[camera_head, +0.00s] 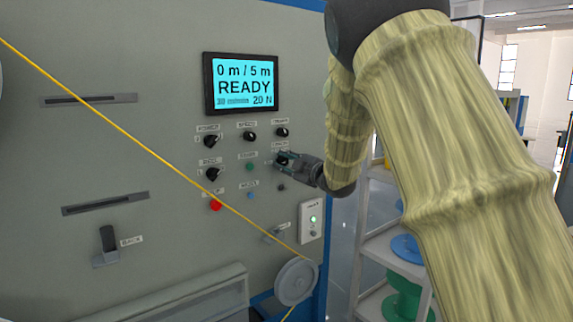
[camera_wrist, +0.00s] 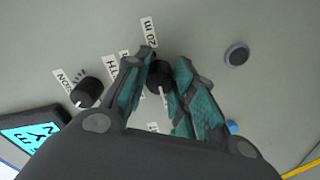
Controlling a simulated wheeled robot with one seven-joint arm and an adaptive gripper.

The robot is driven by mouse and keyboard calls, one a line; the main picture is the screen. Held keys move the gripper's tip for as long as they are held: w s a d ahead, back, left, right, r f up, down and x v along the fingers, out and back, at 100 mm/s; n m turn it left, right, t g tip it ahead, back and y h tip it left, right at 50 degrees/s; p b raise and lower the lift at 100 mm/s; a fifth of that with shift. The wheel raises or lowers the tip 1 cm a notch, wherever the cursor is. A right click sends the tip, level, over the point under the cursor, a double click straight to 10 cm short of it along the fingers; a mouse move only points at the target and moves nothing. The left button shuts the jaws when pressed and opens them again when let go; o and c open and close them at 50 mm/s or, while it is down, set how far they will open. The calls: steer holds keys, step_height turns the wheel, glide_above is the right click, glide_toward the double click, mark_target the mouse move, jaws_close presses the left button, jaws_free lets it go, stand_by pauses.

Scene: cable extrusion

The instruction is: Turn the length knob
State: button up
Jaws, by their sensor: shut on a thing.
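The length knob (camera_wrist: 158,77) is a black round knob with a white pointer line on the grey machine panel. My gripper (camera_wrist: 162,72) has its teal-padded fingers on both sides of this knob and is shut on it. In the head view, my gripper (camera_head: 284,160) reaches the panel from the right, below the tension knob (camera_head: 281,132), and its fingers hide most of the length knob. The label above it is partly covered. The display (camera_head: 241,83) reads "0 m / 5 m", "READY" and "20 N".
Other black knobs (camera_head: 212,141) sit to the left on the panel, with a green button (camera_head: 249,167), a blue button (camera_head: 250,195) and a red button (camera_head: 216,205). A yellow cable (camera_head: 130,135) runs diagonally across to a grey pulley (camera_head: 296,282). Shelves with spools stand at right.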

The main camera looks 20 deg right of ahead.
steer(key=o, duration=1)
steer(key=shift+d, duration=0.1)
steer(key=shift+o, duration=0.2)
steer(key=shift+s, duration=0.1)
steer(key=v, duration=1.2)
